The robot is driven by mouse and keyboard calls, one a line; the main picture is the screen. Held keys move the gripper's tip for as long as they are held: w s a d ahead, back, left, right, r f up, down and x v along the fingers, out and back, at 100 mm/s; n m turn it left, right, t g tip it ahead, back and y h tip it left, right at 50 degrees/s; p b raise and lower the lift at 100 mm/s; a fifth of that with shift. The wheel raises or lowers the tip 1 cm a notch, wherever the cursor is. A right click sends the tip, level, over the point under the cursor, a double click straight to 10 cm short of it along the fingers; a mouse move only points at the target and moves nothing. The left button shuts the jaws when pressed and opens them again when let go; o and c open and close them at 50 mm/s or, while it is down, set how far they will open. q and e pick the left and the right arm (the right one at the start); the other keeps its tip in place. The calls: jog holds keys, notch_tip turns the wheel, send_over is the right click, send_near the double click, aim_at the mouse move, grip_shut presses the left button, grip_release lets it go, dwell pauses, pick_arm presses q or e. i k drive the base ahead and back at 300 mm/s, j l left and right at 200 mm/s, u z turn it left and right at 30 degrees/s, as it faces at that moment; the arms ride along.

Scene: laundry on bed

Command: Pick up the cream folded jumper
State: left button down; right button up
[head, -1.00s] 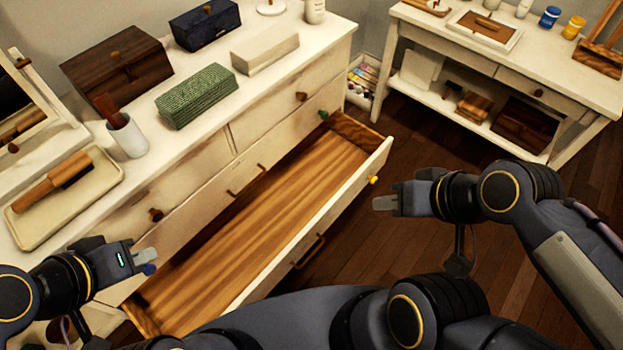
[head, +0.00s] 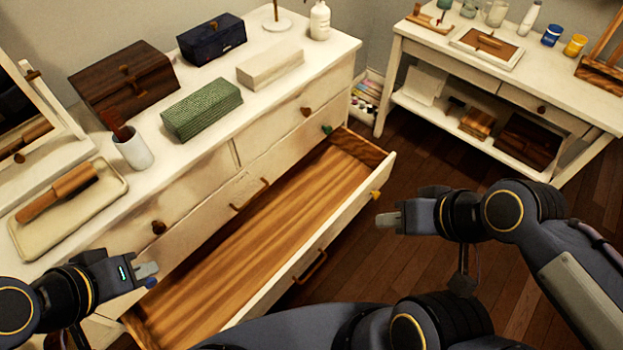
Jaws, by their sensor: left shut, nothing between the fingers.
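The cream folded jumper (head: 270,66) lies as a neat flat block on the dresser top, towards its back right. It is beside the green folded jumper (head: 202,108). My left gripper (head: 147,272) is shut and empty, at the lower left by the near end of the open drawer, well away from the cream jumper. My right gripper (head: 388,219) is over the floor just right of the drawer front. Its fingers are seen side-on, so I cannot tell whether they are apart. Nothing visible is in it.
The dresser's drawer (head: 250,240) is pulled out and empty. A dark blue box (head: 212,42), a wooden box (head: 125,78), a white cup (head: 133,150) and a tray with a brush (head: 110,190) stand on the dresser. A white side table (head: 450,62) is at the right.

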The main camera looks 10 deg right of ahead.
aim_at(262, 69)
jog(key=i+l+u, duration=0.2)
jog(key=i+u, duration=0.25)
jog(key=i+l+u, duration=0.25)
jog(key=u, duration=0.25)
jog(key=i+l+u, duration=0.2)
jog(key=l+u, duration=0.25)
